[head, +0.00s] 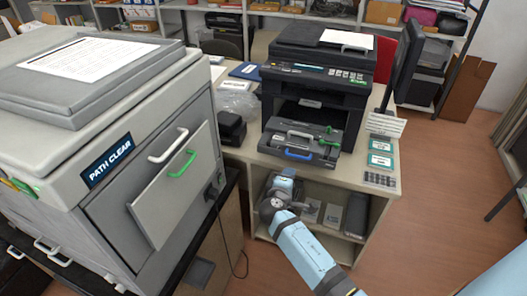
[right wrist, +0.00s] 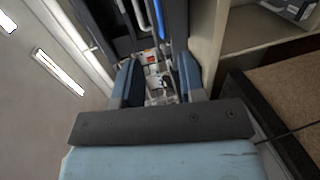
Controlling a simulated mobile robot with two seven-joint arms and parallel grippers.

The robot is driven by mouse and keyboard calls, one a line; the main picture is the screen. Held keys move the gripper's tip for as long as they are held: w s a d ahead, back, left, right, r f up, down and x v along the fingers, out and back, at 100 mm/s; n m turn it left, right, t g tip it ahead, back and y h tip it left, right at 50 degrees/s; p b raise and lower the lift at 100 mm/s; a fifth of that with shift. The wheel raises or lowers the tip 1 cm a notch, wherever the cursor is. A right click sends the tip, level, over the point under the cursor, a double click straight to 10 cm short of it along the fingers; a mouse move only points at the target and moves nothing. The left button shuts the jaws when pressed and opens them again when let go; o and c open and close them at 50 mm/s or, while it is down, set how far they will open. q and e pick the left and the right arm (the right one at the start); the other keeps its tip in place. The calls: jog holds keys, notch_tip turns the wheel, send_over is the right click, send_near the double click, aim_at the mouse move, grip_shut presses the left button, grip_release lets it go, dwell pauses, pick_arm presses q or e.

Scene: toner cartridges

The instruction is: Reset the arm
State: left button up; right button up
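My right arm comes up from the bottom of the head view. Its blue-grey gripper (head: 284,180) is in front of the desk's open shelf, below the black printer's pulled-out tray. In the right wrist view the two fingers of my right gripper (right wrist: 158,82) stand apart, with only background showing between them. My left gripper is not in view.
The black printer (head: 318,66) stands on the desk (head: 384,146), its tray (head: 300,142) with a blue handle sticking out. At left is a large grey machine (head: 90,175) labelled PATH CLEAR, its side panel (head: 172,190) swung out. Floor (head: 450,180) is clear at right.

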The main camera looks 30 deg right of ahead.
jog(key=shift+s, duration=0.1)
jog(key=s+a+f+m+y+p, duration=0.2)
jog(key=s+a+y, duration=0.5)
jog(key=s, duration=0.6)
jog(key=s+a+f+m+y+p, duration=0.2)
jog(key=s+a+m+y, duration=0.1)
jog(key=s+a+y, duration=0.4)
jog(key=s+a, duration=0.3)
jog(key=s, duration=0.3)
jog(key=shift+a+f+t+y, duration=0.3)
jog(key=shift+f+y, duration=0.1)
